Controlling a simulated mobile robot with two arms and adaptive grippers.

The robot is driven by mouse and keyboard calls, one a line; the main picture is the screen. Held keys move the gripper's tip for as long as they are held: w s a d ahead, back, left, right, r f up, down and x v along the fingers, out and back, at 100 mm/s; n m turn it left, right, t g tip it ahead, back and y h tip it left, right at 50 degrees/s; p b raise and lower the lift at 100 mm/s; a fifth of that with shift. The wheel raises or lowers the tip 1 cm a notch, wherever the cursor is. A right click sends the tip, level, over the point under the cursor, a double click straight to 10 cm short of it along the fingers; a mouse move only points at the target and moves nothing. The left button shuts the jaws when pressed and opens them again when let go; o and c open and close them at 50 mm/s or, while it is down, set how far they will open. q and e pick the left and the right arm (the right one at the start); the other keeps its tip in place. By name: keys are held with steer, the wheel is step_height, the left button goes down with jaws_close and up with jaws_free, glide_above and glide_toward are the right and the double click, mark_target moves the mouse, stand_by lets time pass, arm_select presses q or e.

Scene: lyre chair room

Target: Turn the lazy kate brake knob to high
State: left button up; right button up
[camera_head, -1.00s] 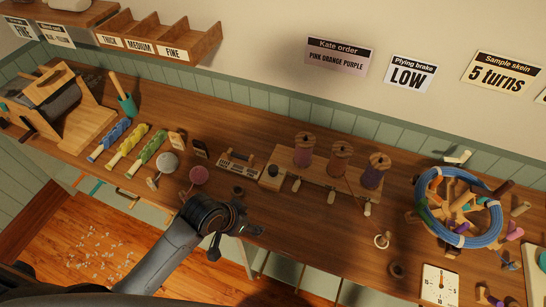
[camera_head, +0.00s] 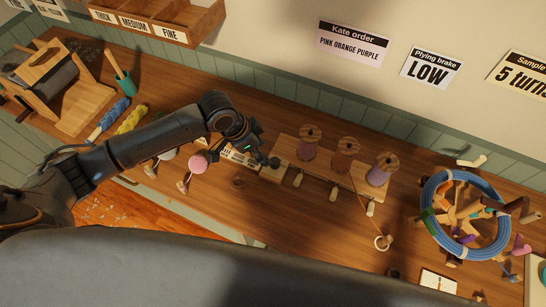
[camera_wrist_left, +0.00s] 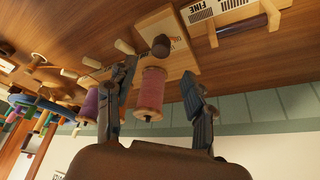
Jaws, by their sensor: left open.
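The lazy kate (camera_head: 318,178) is a wooden board on the bench with three upright spools, pink (camera_head: 308,143), orange-brown (camera_head: 345,152) and purple (camera_head: 379,170). Its dark round brake knob (camera_head: 274,163) stands on the block at its left end; the knob also shows in the left wrist view (camera_wrist_left: 161,45). My left gripper (camera_head: 260,156) is open and empty, just left of the knob. In the left wrist view its fingertips (camera_wrist_left: 159,71) point towards the knob, which lies beyond them, apart as far as I can tell. My right gripper is out of view.
A small rack labelled FINE (camera_head: 238,158) lies below my left wrist. A blue skein on a winder (camera_head: 427,215) stands at the right. A wall card reads "Plying brake LOW" (camera_head: 431,68).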

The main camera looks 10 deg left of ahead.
mark_target(274, 161)
arm_select(q)
steer(key=p+x, duration=0.1)
steer(key=x, duration=0.7)
steer(key=shift+w, duration=0.15)
steer(key=shift+w+d+f, duration=0.15)
steer(key=shift+d+f, duration=0.1)
steer(key=shift+f, duration=0.3)
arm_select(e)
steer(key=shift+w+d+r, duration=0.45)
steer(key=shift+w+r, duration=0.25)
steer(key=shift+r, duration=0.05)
arm_select(q)
jaws_close()
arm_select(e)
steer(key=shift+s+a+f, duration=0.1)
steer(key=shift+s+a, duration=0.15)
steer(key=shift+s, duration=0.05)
